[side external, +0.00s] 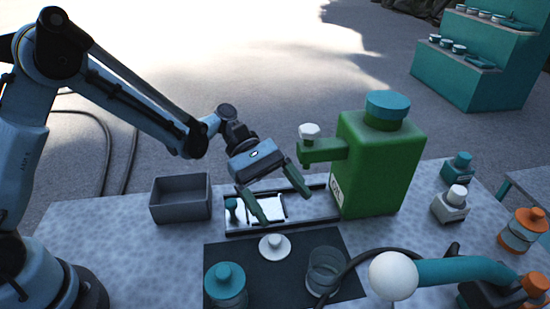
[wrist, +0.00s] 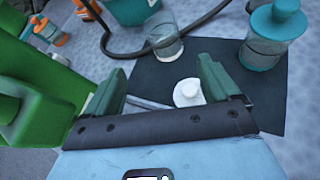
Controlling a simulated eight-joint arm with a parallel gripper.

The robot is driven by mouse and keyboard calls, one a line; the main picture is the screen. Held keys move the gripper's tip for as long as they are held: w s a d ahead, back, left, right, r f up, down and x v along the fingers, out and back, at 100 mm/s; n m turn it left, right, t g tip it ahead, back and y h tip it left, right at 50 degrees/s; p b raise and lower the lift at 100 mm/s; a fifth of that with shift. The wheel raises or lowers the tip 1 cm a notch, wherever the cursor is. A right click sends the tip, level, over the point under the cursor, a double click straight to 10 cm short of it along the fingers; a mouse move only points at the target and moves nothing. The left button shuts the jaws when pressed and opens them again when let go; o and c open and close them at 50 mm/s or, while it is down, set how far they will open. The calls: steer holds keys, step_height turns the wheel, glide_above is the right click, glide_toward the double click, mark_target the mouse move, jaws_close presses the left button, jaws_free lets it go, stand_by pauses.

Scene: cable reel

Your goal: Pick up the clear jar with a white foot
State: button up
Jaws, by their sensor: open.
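The clear jar (side external: 323,271) stands upright and open on the right part of a dark mat (side external: 254,268). In the wrist view the clear jar (wrist: 164,43) shows a pale base, beyond my fingertips. My gripper (side external: 285,206) is open and empty above the metal tray, behind the mat. The gripper also shows in the wrist view (wrist: 162,68), its two green fingers wide apart. A white knobbed lid (side external: 274,245) lies on the mat between the gripper and the jar; the wrist view shows this lid (wrist: 188,92) near the right finger.
A teal-lidded jar (side external: 225,286) stands at the mat's left. A green dispenser (side external: 378,165) with a spout stands close right of the gripper. A black cable and white ball (side external: 393,275) sit right of the clear jar. A grey bin (side external: 180,201) stands at left.

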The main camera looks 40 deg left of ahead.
mark_target(316, 255)
steer(key=shift+d+f+n+g, duration=0.4)
steer(key=shift+d+f+g, duration=0.2)
steer(key=shift+d+f, duration=0.4)
steer(key=x, duration=1.1)
steer(key=shift+s+d, duration=0.25)
steer(key=shift+d, duration=0.1)
steer(key=c, duration=1.2)
steer(key=shift+o, duration=0.2)
steer(key=shift+r, duration=0.1)
